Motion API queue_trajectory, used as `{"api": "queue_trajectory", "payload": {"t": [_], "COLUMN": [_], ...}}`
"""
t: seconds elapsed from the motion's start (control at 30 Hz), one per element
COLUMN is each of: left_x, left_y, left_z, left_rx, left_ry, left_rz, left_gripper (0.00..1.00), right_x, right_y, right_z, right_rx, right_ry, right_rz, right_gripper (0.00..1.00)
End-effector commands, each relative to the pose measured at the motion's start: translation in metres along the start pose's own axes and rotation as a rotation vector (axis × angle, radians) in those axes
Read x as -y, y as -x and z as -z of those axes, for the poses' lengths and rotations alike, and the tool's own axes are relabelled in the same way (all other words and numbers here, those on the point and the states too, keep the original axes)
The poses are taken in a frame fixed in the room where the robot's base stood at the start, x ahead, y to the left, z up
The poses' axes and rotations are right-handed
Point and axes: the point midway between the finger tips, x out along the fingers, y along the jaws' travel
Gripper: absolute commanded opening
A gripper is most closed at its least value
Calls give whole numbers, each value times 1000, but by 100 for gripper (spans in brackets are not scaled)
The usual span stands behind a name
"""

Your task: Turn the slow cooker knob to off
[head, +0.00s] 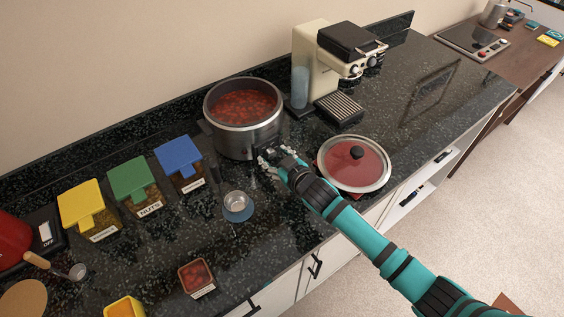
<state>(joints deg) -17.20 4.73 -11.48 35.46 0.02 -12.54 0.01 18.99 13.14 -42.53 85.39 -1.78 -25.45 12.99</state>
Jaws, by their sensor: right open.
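The slow cooker (243,139) is a round steel pot with no lid on it, full of red stew with chunks. It stands on the dark speckled counter near the back wall. My right gripper (269,160) is at the lower front right of the cooker, open, with its fingers close to the cooker's base. The knob is hidden or too small to make out behind the fingers, so I cannot tell its setting or whether the fingers touch it. My left gripper is not in view.
A lid (372,178) lies right of my gripper. A coffee machine (315,65) stands behind it. A small glass (235,201) sits in front of the cooker. Blue (179,157), green (131,177) and yellow (83,203) lidded containers line the left. Clear counter lies at right.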

Motion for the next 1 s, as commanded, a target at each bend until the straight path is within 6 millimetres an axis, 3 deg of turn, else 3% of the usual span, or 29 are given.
{"api": "queue_trajectory", "payload": {"t": [0.53,0.7,1.0], "left_x": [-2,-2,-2], "left_y": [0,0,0], "left_z": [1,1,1], "left_rx": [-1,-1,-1], "left_ry": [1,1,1], "left_rz": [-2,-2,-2], "left_gripper": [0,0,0], "right_x": [0,0,0], "right_y": [100,114,116], "right_z": [-1,-1,0], "right_rx": [1,0,0], "right_ry": [0,0,1], "right_rz": [1,0,0], "right_gripper": [55,55,55]}}
